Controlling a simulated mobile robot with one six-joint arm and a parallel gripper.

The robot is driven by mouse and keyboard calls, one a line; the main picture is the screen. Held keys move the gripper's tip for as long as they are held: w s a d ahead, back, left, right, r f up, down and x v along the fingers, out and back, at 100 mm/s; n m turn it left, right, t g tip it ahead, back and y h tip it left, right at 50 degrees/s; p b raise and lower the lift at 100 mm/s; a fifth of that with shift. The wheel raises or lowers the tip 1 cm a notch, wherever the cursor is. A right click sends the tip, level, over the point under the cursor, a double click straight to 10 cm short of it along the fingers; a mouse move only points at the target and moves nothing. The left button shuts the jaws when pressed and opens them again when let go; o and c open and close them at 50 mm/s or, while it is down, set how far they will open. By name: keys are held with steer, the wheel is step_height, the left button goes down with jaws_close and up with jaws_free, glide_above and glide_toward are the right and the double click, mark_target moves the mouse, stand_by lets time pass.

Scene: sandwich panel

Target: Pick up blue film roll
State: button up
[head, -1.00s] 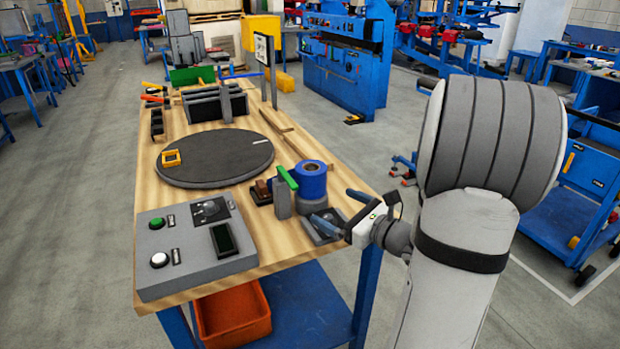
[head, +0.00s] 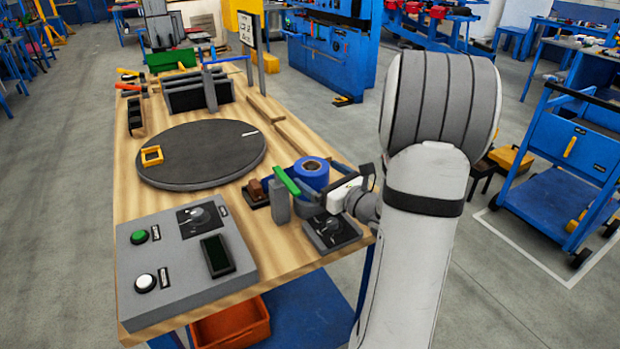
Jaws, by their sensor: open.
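The blue film roll (head: 311,172) stands upright at the right edge of the wooden table (head: 195,215), with its round core facing up. My gripper (head: 312,190) is open at the roll's near right side, with its fingers reaching toward the roll at about its lower part. The fingertips are small here and partly hidden, so I cannot tell whether they touch the roll or reach around it. The base under the roll is mostly hidden by the gripper.
A grey post with a green handle (head: 286,181) stands just left of the roll. A dark plate with a knob (head: 331,231) lies in front. A grey control box (head: 185,262) and a round dark turntable (head: 203,155) take up much of the table.

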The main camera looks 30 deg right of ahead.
mark_target(313, 171)
steer(key=x, duration=0.3)
steer(key=shift+w+f, duration=0.1)
steer(key=c, duration=1.1)
